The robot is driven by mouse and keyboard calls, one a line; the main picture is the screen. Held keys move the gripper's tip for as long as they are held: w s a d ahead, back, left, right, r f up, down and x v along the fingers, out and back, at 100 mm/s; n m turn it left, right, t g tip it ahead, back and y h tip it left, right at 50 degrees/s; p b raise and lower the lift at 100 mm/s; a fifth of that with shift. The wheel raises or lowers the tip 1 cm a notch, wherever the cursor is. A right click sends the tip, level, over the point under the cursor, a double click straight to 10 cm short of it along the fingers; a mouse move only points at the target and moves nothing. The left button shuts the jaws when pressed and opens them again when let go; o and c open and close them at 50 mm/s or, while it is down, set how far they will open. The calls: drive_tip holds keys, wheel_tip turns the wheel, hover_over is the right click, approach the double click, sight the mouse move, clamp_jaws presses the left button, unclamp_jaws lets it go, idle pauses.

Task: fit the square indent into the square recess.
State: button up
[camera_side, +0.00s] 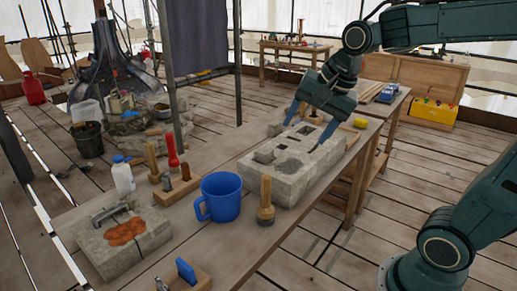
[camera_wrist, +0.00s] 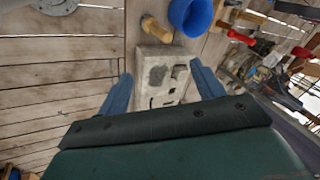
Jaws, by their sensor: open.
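A pale grey stone block (camera_side: 316,176) lies on the wooden bench, with dark openings in its top. One squarish recess (camera_side: 292,152) shows near its middle, and another dark opening lies farther back. A small grey stone piece (camera_side: 264,156) sits on the block's left part, beside a dark rough patch. I cannot tell which part bears the square indent. My gripper (camera_side: 301,136) is open and empty above the block, its fingers pointing down. In the wrist view the block (camera_wrist: 148,102) shows between the two spread fingers (camera_wrist: 160,72); its near end is hidden by my gripper.
A blue mug (camera_side: 221,197) and a wooden-handled tool (camera_side: 265,203) stand in front of the block. A white bottle (camera_side: 123,177), a red-topped tool (camera_side: 172,153) and a stone slab (camera_side: 145,248) with an orange patch are to the left. A yellow item (camera_side: 360,123) lies behind.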

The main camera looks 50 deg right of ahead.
drive_tip(key=s+a+f+n, duration=0.1)
drive_tip(key=s+a+n, duration=0.1)
drive_tip(key=s+n, duration=0.4)
drive_tip(key=s+a+f+n, duration=0.1)
drive_tip(key=s+n, duration=0.6)
drive_tip(key=shift+a+f, duration=0.35)
drive_tip(key=shift+a, duration=0.05)
idle(0.6)
